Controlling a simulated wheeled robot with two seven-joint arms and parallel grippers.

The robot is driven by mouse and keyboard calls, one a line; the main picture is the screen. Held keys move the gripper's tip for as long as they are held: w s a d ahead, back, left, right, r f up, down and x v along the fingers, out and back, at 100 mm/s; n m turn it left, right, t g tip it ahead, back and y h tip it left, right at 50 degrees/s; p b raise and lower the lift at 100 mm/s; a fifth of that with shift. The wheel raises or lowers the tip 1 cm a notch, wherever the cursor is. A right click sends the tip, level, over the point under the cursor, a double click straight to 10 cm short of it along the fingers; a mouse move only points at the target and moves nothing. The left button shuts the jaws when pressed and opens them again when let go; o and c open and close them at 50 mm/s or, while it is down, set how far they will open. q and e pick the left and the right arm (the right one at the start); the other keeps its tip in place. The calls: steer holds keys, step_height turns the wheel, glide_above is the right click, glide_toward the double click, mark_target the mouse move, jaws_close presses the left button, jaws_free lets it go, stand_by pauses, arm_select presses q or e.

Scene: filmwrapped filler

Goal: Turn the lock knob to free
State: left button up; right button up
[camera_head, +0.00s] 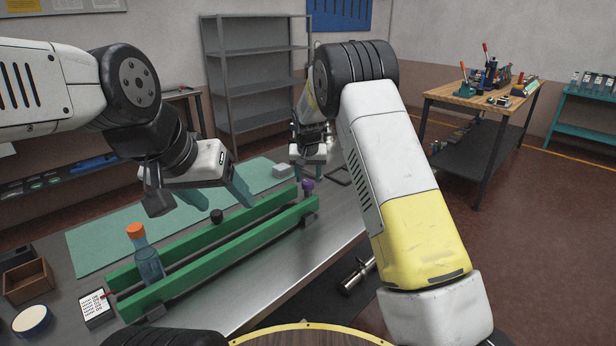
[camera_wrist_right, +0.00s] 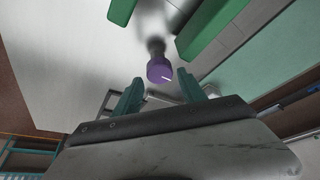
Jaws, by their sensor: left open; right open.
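The purple lock knob (camera_head: 308,186) stands at the right end of the green rails (camera_head: 255,230). In the right wrist view the knob (camera_wrist_right: 159,68) has a pale line on its top, pointing toward the right of the picture. My right gripper (camera_head: 308,172) is open just above and behind the knob. Its two teal fingertips (camera_wrist_right: 160,84) stand on either side of the knob's near edge, and I see no clear contact.
A bottle with an orange cap (camera_head: 146,256) stands at the rails' left end. A black knob (camera_head: 216,216) sits behind them. A grey block (camera_head: 282,170) lies on the teal mat (camera_head: 95,247). A wooden box (camera_head: 27,282) and a label card (camera_head: 96,308) are front left.

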steer(key=shift+x, duration=1.35)
jaws_close()
